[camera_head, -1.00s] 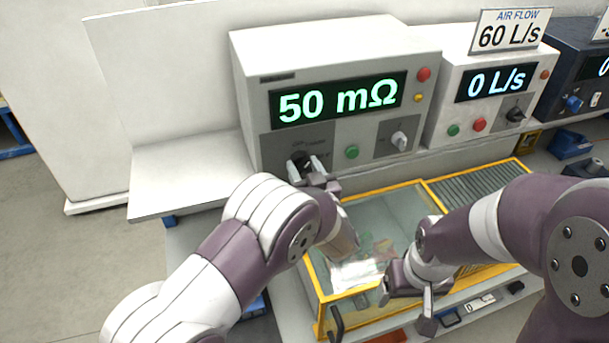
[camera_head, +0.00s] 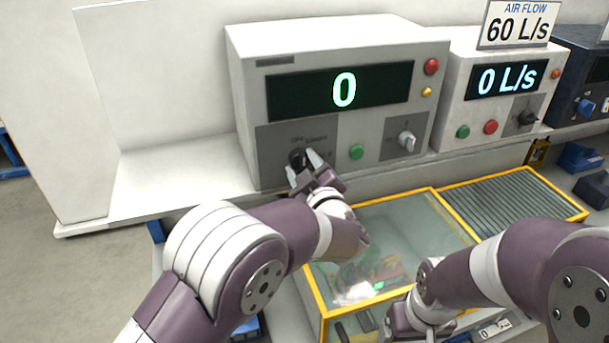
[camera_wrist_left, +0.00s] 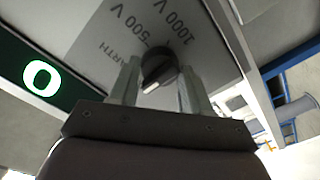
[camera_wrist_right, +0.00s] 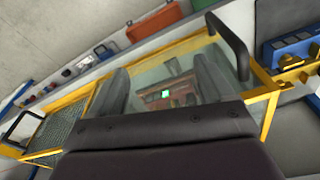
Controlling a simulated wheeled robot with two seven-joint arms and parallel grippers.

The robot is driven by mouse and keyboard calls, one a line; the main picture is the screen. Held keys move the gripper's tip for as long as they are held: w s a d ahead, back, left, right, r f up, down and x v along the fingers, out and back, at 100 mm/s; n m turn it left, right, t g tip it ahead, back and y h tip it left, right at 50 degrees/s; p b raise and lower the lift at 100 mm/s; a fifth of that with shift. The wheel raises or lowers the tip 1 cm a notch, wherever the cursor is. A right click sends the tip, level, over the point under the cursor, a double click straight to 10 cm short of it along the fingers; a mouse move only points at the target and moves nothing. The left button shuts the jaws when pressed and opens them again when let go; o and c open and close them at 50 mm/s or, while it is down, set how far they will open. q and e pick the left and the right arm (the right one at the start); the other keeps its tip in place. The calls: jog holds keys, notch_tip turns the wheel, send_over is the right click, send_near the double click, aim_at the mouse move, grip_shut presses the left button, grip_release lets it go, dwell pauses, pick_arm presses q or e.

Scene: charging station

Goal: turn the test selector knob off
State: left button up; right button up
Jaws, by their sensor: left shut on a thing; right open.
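The black test selector knob (camera_head: 297,157) is on the grey panel at the lower left of the large tester (camera_head: 258,100). My left gripper (camera_head: 304,166) is shut on it. In the left wrist view the knob (camera_wrist_left: 158,66) sits between the two fingers, with a white mark on its lower side; the labels EARTH, 500 V and 1000 V show around it. An OFF label is not readable there. The tester's display (camera_head: 343,90) reads 0. My right gripper (camera_wrist_right: 165,82) is open and empty over the yellow-framed clear box.
A green button (camera_head: 356,152) and a grey knob (camera_head: 407,140) are right of the selector. The air flow unit (camera_head: 450,110) stands beside the tester. The yellow-framed box (camera_head: 400,215) lies below in front. The shelf left of the tester is clear.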

dwell(0.5)
pick_arm(q)
jog(key=o, duration=0.8)
jog(key=shift+c, duration=0.2)
jog(key=o, duration=0.3)
jog(key=shift+w, duration=0.15)
jog(key=b+v, duration=0.3)
jog(key=v, duration=0.9)
jog(key=shift+s, duration=0.35)
jog(key=shift+d, duration=0.1)
